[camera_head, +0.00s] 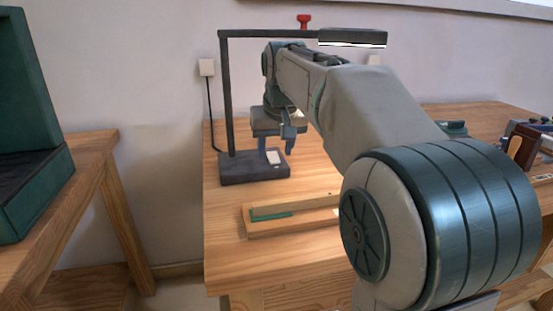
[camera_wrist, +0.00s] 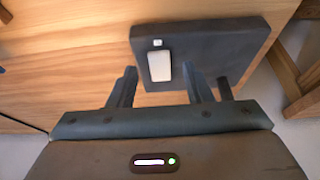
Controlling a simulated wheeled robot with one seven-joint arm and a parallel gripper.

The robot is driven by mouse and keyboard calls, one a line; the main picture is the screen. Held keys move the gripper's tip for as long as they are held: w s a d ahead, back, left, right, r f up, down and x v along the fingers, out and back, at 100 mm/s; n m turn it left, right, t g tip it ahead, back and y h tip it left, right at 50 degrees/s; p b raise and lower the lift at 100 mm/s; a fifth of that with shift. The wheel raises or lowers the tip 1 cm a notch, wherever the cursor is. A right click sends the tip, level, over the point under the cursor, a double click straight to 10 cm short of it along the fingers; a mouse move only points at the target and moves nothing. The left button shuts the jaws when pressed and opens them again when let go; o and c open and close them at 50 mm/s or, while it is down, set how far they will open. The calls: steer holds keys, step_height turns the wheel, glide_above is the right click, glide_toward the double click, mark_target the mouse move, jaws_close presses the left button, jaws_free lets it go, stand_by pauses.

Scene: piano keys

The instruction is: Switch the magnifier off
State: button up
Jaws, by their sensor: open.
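The magnifier is a dark stand with a post (camera_head: 227,95), a top arm and a flat head (camera_head: 352,38). A bright strip glows under the head. Its dark base (camera_head: 240,170) lies on the wooden table and also shows in the wrist view (camera_wrist: 215,40). A white rocker switch (camera_wrist: 159,66) sits on the base, with a small pale square (camera_wrist: 157,43) beside it; the switch also shows in the head view (camera_head: 273,157). My gripper (camera_head: 275,140) is open and empty above the base. In the wrist view its fingertips (camera_wrist: 159,70) flank the switch; contact cannot be told.
A wooden piece with a green strip (camera_head: 270,214) lies in front of the base. A cord runs from the base to a wall outlet (camera_head: 206,67). A green case (camera_head: 35,190) stands on another table at left. Several items lie at far right.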

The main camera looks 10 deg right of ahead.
steer(key=shift+x, duration=0.85)
jaws_close()
steer(key=c, duration=1)
jaws_free()
steer(key=r+p, duration=0.1)
steer(key=p, duration=0.2)
steer(key=shift+w+g, duration=0.15)
steer(key=shift+g, duration=0.25)
steer(key=c, duration=1)
jaws_free()
steer(key=shift+p, duration=0.65)
steer(key=c, duration=1)
jaws_free()
steer(key=g+p, duration=0.1)
steer(key=p, duration=0.3)
steer(key=shift+w, duration=0.25)
steer(key=c, duration=1)
jaws_free()
steer(key=shift+f+g+p, duration=0.25)
steer(key=shift+g+p, duration=0.15)
steer(key=shift+p, duration=0.2)
steer(key=c, duration=1)
jaws_free()
